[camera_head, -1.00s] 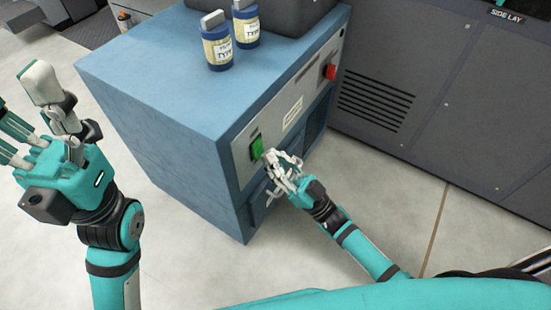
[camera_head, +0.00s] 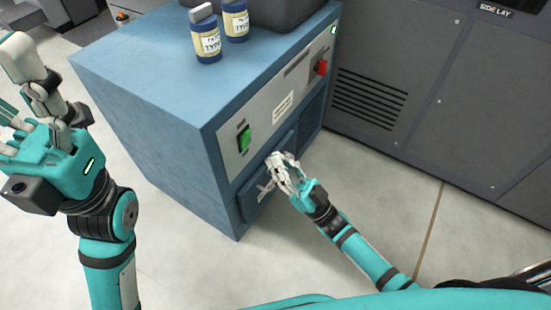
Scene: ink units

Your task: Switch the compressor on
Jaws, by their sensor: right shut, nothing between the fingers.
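The compressor appears to be the blue cabinet (camera_head: 150,110) with a grey front panel. A green rocker switch (camera_head: 245,139) sits at the left end of the panel, fully in sight. A red knob (camera_head: 321,67) is at its right end, with a small lit green lamp (camera_head: 333,30) above it. My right gripper (camera_head: 279,160) is shut and empty, below and right of the green switch and apart from it, in front of the lower cabinet front. My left gripper (camera_head: 18,95) is at the left edge, its fingers spread and partly cut off, away from the cabinet.
Two blue jars (camera_head: 206,40) with labels and a dark block (camera_head: 285,12) stand on the cabinet top. A large grey machine (camera_head: 430,90) with vents stands behind to the right. The floor (camera_head: 385,185) right of the cabinet is clear.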

